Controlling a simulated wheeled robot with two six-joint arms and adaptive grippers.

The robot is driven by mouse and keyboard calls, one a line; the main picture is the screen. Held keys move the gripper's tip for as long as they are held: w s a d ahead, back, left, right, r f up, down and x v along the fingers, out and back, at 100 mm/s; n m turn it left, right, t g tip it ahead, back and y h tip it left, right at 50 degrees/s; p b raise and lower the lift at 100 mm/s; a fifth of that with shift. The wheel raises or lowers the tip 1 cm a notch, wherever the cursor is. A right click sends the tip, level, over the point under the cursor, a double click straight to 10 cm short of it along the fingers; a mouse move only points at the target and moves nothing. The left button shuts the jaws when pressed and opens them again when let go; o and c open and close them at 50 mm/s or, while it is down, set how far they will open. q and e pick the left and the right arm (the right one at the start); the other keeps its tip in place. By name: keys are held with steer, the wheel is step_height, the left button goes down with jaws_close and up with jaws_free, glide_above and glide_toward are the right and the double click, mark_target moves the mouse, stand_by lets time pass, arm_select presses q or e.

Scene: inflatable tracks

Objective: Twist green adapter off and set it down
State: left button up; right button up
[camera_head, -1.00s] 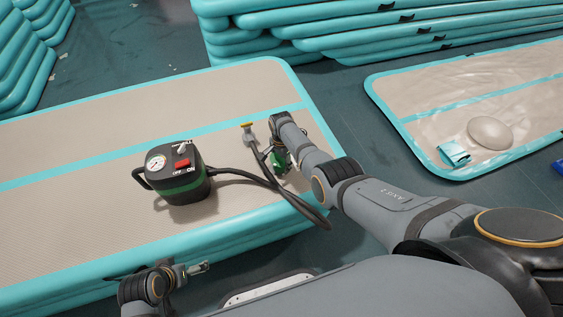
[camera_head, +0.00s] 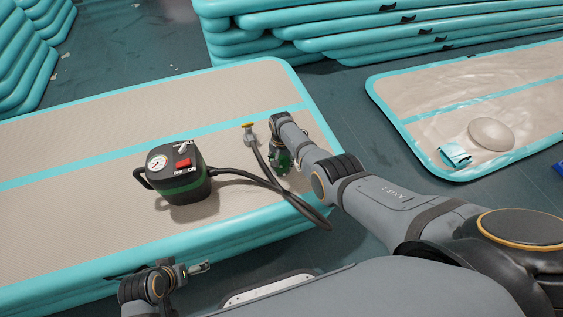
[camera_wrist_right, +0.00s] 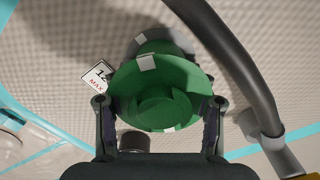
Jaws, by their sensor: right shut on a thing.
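The green adapter (camera_head: 284,161) is at the tip of my right arm, over the right end of the beige mat. In the right wrist view the round, stepped adapter (camera_wrist_right: 155,92) fills the middle. My right gripper (camera_wrist_right: 160,110) is shut on it, with one finger on each side. A white label with 12 and MAX (camera_wrist_right: 98,76) shows beside it. I cannot tell whether the adapter touches the mat beneath. My left gripper (camera_head: 199,268) is in front of the mat's near edge, away from the adapter; its opening is too small to judge.
A black and green pump (camera_head: 180,178) stands on the teal-edged mat (camera_head: 90,130). Its black hose (camera_head: 235,177) loops past my right gripper to a grey fitting with a yellow top (camera_head: 249,135). Another mat (camera_head: 430,110) lies at right. Mat stacks stand behind.

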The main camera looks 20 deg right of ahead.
steer(key=n, duration=0.4)
steer(key=shift+a, duration=0.1)
steer(key=shift+r+p, duration=2.5)
steer(key=shift+p, duration=0.05)
